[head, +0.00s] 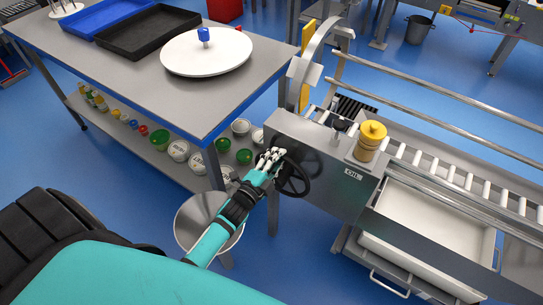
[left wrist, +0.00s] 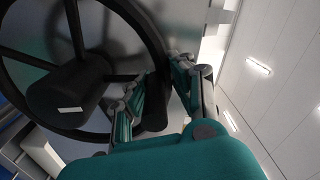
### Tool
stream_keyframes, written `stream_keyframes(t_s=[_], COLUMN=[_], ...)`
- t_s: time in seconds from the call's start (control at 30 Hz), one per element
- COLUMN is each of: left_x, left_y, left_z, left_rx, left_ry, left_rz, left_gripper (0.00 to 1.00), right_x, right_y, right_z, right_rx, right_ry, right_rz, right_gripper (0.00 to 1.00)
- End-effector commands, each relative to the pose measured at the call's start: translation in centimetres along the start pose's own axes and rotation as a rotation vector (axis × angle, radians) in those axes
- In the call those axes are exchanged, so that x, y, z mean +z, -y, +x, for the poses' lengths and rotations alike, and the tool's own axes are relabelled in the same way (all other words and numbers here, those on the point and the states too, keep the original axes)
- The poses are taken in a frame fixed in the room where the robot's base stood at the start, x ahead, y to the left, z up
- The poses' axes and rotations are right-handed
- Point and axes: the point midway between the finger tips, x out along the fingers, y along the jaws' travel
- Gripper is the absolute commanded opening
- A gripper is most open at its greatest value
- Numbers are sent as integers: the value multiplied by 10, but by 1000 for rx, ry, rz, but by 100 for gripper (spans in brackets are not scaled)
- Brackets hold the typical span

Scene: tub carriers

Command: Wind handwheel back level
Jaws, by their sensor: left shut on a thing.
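The black spoked handwheel (head: 294,179) is mounted on the end plate of the steel roller conveyor housing (head: 325,165). In the left wrist view the handwheel (left wrist: 70,90) fills the upper left, with its thick hub and rim close up. My left gripper (head: 271,158) reaches in from the lower left to the wheel's upper left edge. In the left wrist view its two fingers (left wrist: 155,85) stand on either side of a dark part at the wheel's rim and are shut on it. My right gripper is out of view.
A yellow-capped cylinder (head: 371,140) stands on the housing. A steel bench (head: 130,62) with trays and a white disc (head: 205,58) is at the upper left. A grey bin (head: 204,223) stands under my left arm. A white tub (head: 425,225) sits beneath the rollers.

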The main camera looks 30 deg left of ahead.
Motion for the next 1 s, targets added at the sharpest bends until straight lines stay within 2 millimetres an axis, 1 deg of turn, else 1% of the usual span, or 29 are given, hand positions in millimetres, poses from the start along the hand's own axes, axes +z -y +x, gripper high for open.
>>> stream_keyframes(t_s=[0.03, 0.2, 0.4, 0.87, 0.9, 1.0], left_x=[-3, -8, -12, -12, -12, -12], left_y=[-12, -15, -16, -16, -16, -16], left_z=[-4, -4, -4, -4, -4, -4], left_rx=[22, 25, 26, 26, 26, 25], left_ry=[5, 5, 5, 5, 5, 5], left_rz=[19, 96, 144, 160, 160, 159], left_gripper=[0, 0, 0, 0, 22, 35], right_x=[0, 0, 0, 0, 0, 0], right_y=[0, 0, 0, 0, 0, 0], right_z=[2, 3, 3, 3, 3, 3], right_rx=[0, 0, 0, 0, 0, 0], right_ry=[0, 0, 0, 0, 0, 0], right_rz=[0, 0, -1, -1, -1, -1], right_gripper=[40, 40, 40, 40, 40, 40])
